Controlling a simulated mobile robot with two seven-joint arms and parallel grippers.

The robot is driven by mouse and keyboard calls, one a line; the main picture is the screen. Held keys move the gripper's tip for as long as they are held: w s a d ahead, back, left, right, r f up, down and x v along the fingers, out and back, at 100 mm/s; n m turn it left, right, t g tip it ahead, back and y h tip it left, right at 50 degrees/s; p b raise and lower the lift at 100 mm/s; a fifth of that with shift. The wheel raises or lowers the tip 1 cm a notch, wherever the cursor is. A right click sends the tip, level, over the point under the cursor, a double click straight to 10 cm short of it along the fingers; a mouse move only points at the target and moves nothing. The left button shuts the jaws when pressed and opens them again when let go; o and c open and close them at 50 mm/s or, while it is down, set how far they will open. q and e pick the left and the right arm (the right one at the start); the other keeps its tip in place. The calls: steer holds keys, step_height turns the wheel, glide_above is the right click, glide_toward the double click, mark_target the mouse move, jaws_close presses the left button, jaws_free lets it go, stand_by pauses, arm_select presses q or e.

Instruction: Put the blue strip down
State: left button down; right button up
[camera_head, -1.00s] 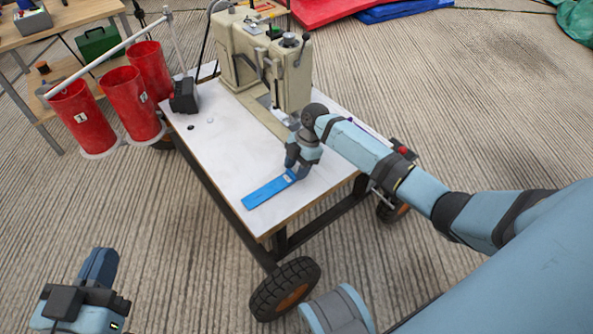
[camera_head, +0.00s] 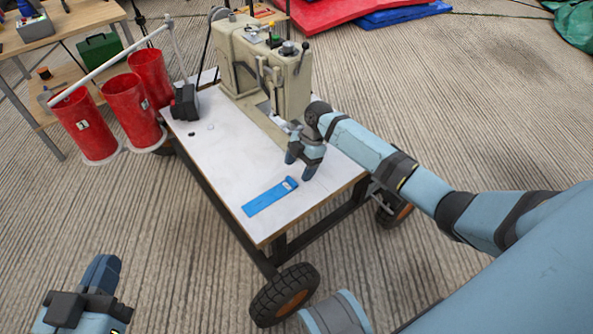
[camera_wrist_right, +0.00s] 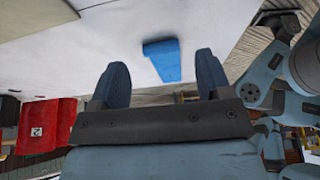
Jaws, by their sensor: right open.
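The blue strip (camera_head: 268,198) lies flat on the white table top (camera_head: 225,165), near its front edge. It also shows in the right wrist view (camera_wrist_right: 163,61), beyond the gap between the fingers. My right gripper (camera_head: 299,168) is open and empty, just above and behind the strip's far end, apart from it. Its two spread fingers show in the right wrist view (camera_wrist_right: 160,78). My left gripper (camera_head: 92,290) is at the lower left, away from the table; its finger opening does not show clearly.
A beige sewing machine (camera_head: 262,75) stands at the back of the wheeled table, with a small black box (camera_head: 185,102) beside it. A wooden workbench (camera_head: 75,25) is at the upper left.

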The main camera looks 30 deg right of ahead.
arm_select(q)
steer(key=shift+s+d+r+n+p, duration=0.25)
steer(key=shift+s+n+p, duration=0.2)
steer(key=shift+p, duration=0.3)
steer(key=shift+s+d+r+n+p, duration=0.1)
steer(key=shift+s+r+n+p, duration=0.2)
steer(key=shift+n+p, duration=0.35)
arm_select(e)
steer(key=v, duration=0.9)
arm_select(q)
steer(key=shift+r, duration=0.1)
arm_select(e)
steer(key=shift+a, duration=0.1)
